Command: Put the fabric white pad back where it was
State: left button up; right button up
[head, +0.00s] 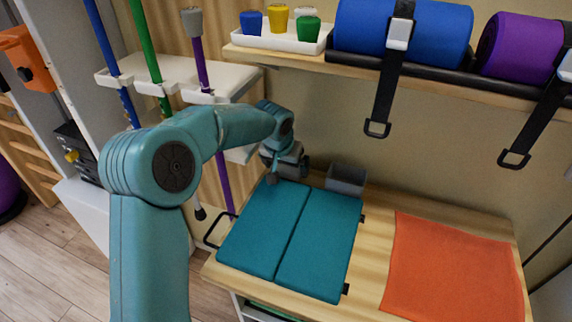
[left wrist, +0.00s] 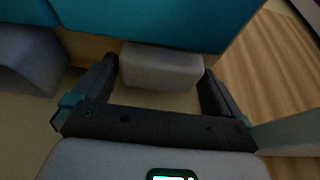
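The white pad (left wrist: 160,67) shows in the left wrist view as a pale grey-white block. It sits between the two fingers of my left gripper (left wrist: 160,72), which appear to close on its two sides. In the head view my left gripper (head: 287,163) is at the back left of the wooden table (head: 374,250), just behind the teal folded mat (head: 290,240). The pad cannot be clearly made out there, since the gripper and arm cover that spot. My right gripper is in neither view.
A small grey box (head: 346,178) stands right of my left gripper. An orange cloth (head: 453,270) lies on the right of the table. A shelf (head: 285,58) above holds rolled mats and a white tray. Poles stand in a rack (head: 225,80) on the left.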

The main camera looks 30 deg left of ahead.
pick_arm(q)
jog(key=shift+r+p, duration=0.25)
jog(key=shift+p, duration=0.05)
jog(key=v, duration=0.7)
jog(key=shift+p, duration=0.3)
jog(key=shift+s+r, duration=0.1)
jog(key=shift+s, duration=0.1)
